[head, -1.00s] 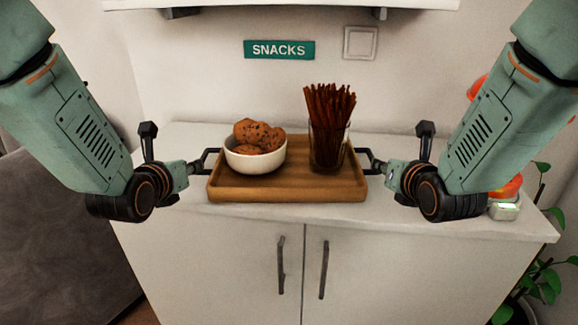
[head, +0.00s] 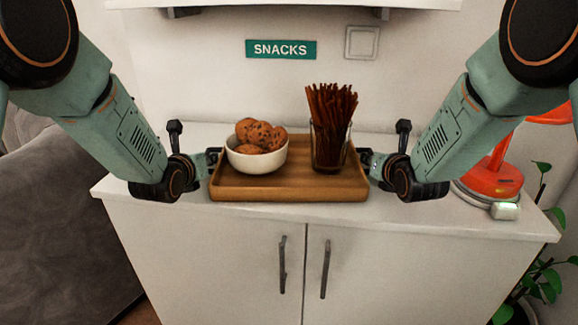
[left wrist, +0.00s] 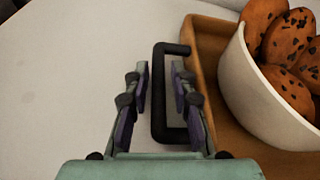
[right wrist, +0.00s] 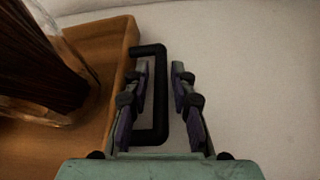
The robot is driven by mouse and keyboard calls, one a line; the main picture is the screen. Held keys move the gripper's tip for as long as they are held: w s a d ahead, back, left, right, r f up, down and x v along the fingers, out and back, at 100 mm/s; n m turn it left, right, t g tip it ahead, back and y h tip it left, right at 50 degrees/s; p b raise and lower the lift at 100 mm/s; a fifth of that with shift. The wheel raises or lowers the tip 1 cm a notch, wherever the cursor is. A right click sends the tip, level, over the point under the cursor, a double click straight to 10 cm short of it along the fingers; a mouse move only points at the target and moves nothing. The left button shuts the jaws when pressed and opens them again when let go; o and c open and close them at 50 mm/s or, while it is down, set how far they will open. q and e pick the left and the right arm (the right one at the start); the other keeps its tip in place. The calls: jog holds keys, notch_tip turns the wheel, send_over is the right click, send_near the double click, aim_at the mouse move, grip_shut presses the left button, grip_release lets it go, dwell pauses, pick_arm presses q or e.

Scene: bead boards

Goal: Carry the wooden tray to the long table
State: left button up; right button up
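The wooden tray (head: 290,193) rests on the white cabinet top, with a black handle at each end. It holds a white bowl (head: 257,160) of cookies and a glass (head: 330,148) of dark brown sticks. My left gripper (left wrist: 160,88) is open at the tray's left handle (left wrist: 158,120), one finger on each side of the bar with small gaps. My right gripper (right wrist: 161,85) is open in the same way around the right handle (right wrist: 162,100). In the head view my grippers largely hide both handles.
The white cabinet (head: 210,250) has two closed doors. A red-orange lamp (head: 492,178) stands at its right end, with a plant (head: 545,270) beyond. A grey sofa-like piece (head: 60,220) is at the left. A SNACKS sign (head: 281,49) hangs on the wall. No long table shows.

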pick_arm(q)
grip_shut()
pick_arm(e)
grip_shut()
pick_arm(q)
jog(key=shift+w+r, duration=0.15)
pick_arm(e)
jog(key=shift+w+r, duration=0.15)
jog(key=shift+r, duration=0.05)
